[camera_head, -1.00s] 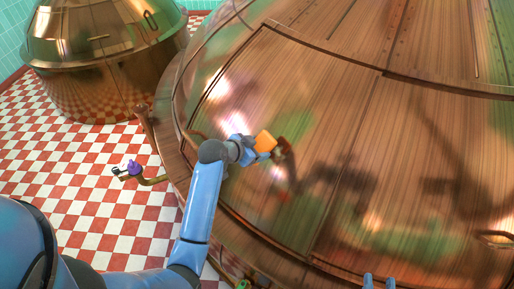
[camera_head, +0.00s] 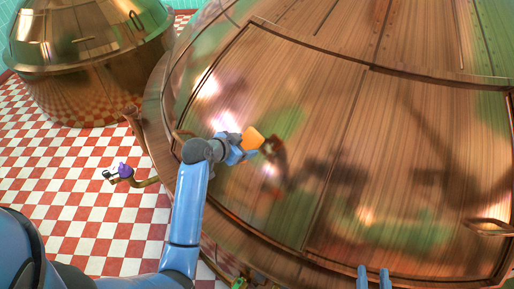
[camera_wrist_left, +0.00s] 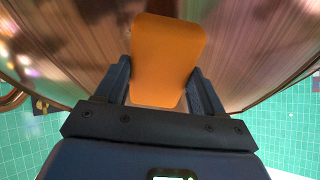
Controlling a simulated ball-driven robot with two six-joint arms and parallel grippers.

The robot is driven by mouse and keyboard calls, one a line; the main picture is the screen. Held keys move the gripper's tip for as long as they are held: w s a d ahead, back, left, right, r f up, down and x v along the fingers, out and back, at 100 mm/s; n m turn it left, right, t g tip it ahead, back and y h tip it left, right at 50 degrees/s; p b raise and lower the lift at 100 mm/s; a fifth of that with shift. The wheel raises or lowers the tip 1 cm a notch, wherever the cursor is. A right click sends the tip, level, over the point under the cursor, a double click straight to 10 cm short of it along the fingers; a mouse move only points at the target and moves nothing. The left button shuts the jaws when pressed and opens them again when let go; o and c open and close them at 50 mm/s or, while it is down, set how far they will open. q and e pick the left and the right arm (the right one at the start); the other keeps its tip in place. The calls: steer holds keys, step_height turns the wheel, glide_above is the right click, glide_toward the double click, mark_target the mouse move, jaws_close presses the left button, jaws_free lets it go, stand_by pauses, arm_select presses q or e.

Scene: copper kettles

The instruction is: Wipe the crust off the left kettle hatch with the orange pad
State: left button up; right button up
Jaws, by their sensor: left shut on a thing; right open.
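The orange pad (camera_head: 252,138) is held by my left gripper (camera_head: 240,146), in front of the left kettle hatch (camera_head: 325,90). In the left wrist view the pad (camera_wrist_left: 168,55) sits between the two dark fingers (camera_wrist_left: 162,92), its far end towards the copper. I cannot tell whether it touches. The hatch is a copper panel with dull green patches (camera_head: 288,119) right of the pad and lower down (camera_head: 290,212); crust and reflection are hard to tell apart. My right gripper (camera_head: 374,279) shows two blue fingertips, apart and empty, at the bottom edge.
A second hatch with a handle (camera_head: 488,226) lies to the right on the same kettle. Another copper kettle (camera_head: 85,60) stands at the back left on the red and white checked floor (camera_head: 60,170). A pipe with a purple knob (camera_head: 125,170) juts out left of the big kettle.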

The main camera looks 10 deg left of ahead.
mark_target(278, 155)
arm_select(q)
steer(key=shift+f, duration=0.15)
steer(key=b+x, duration=0.3)
steer(key=shift+w+f, duration=0.1)
steer(key=shift+f, duration=0.3)
steer(key=shift+b+x, duration=1)
steer(key=shift+x, duration=0.5)
steer(key=shift+w+d+f+b, duration=0.25)
steer(key=shift+w+f+b, duration=0.45)
steer(key=shift+f+b, duration=0.15)
steer(key=shift+s+d+r+p, duration=0.1)
steer(key=shift+s+d+p, duration=0.35)
steer(key=shift+d, duration=0.35)
steer(key=shift+s+d+r+p, duration=0.1)
steer(key=shift+s+d+p, duration=0.25)
steer(key=shift+d, duration=0.5)
steer(key=shift+s+d+f+p, duration=0.15)
steer(key=shift+s+d, duration=0.25)
steer(key=shift+d, duration=0.45)
steer(key=shift+s+d+p, duration=0.2)
steer(key=shift+s+d, duration=0.15)
steer(key=shift+d, duration=0.55)
steer(key=shift+d+f, duration=0.1)
steer(key=shift+a, duration=0.2)
